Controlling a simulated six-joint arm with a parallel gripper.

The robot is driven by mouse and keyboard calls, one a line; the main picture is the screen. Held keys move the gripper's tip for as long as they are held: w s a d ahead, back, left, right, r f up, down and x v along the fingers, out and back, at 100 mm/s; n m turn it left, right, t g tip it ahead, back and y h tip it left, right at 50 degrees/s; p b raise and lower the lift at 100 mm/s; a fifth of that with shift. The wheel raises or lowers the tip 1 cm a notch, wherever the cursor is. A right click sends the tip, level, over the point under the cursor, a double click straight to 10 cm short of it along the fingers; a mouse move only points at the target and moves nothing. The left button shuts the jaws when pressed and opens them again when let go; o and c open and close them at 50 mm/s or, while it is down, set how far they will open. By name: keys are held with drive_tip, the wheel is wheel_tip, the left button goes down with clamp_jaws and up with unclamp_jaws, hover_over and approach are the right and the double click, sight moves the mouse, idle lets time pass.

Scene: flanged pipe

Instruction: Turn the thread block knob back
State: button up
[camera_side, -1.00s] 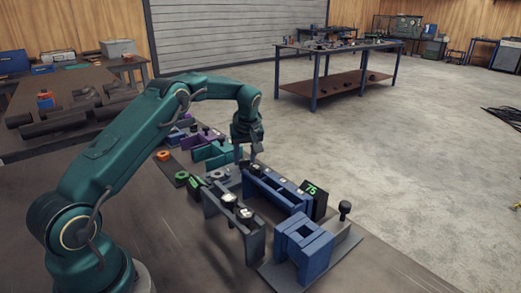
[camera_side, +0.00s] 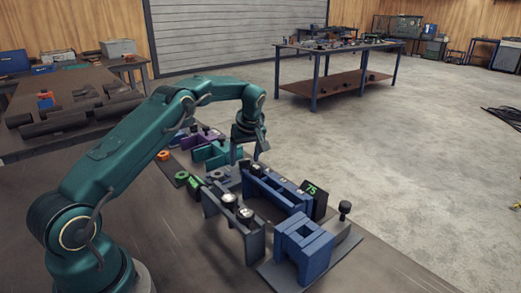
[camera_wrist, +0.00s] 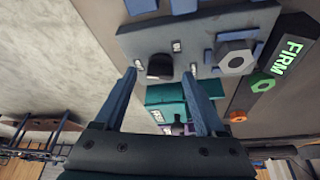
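A black knob (camera_wrist: 160,66) stands on a grey plate (camera_wrist: 206,42) in the wrist view. The plate carries small white labels, blue blocks and a hex nut (camera_wrist: 235,60). I take this knob for the thread block knob, but its labels are too small to read. My gripper (camera_wrist: 160,77) is open, with one finger on each side of the knob in the picture. I cannot tell whether either finger touches it. In the side view my gripper (camera_side: 249,153) points down at the far end of the blue fixture (camera_side: 275,192), and the knob cannot be made out there.
A green-lettered FIRM sign (camera_wrist: 280,60) stands right of the plate in the wrist view. A teal block (camera_side: 217,154) stands left of my gripper in the side view. A sign reading 75 (camera_side: 313,200) and a blue clamp block (camera_side: 304,246) stand nearer the camera.

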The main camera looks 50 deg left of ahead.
drive_tip(key=shift+v, duration=2.6)
